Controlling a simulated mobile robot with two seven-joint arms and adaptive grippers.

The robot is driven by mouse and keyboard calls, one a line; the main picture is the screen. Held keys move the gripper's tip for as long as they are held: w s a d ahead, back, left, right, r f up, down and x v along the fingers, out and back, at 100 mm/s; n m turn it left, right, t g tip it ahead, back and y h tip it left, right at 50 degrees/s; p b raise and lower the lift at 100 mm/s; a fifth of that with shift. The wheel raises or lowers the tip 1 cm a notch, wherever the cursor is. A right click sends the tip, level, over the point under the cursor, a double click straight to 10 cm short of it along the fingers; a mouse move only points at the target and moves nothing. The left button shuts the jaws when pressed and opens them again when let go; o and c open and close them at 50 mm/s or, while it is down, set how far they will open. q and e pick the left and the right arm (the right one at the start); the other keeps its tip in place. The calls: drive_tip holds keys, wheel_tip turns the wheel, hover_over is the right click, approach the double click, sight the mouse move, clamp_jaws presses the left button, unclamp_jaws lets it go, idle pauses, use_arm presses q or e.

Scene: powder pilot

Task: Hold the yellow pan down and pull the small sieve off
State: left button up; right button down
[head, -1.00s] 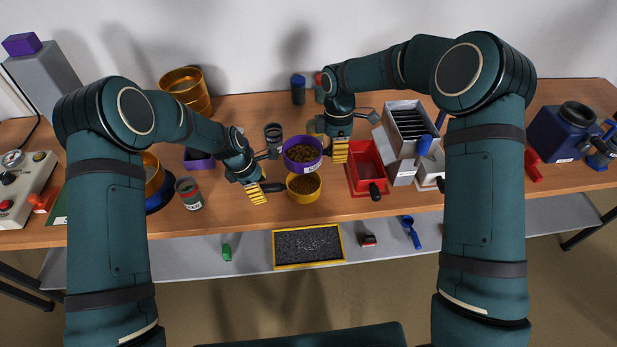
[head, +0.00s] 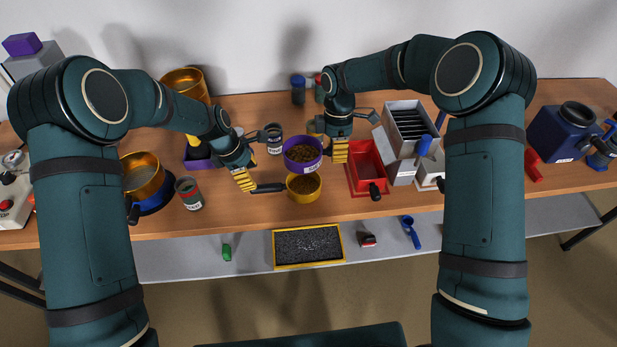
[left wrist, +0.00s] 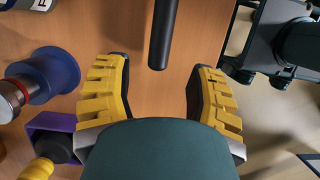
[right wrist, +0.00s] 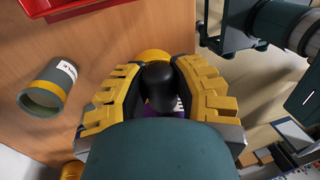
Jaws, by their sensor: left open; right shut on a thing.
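The yellow pan (head: 304,194) stands on the table with brown grains in it. Its black handle (head: 268,188) points left; in the left wrist view this handle (left wrist: 163,35) lies ahead of the open fingers, not gripped. My left gripper (head: 245,180) is open, left of the handle's end. The small purple sieve (head: 303,163), also holding brown grains, is just behind the yellow pan in the head view; whether they touch is unclear. My right gripper (head: 340,152) is shut on the sieve's black handle (right wrist: 160,88), with the sieve's purple body partly hidden in the right wrist view.
A grey jar (head: 273,138) stands left of the sieve. A red tray (head: 356,180) is close to the right of my right gripper. A grey-red jar (head: 189,194) and a golden sieve on a blue base (head: 145,176) stand at left. The table front before the pan is clear.

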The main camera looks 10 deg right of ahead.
use_arm(q)
drive_tip(key=shift+r, duration=0.1)
drive_tip(key=v, duration=1.2)
idle(0.4)
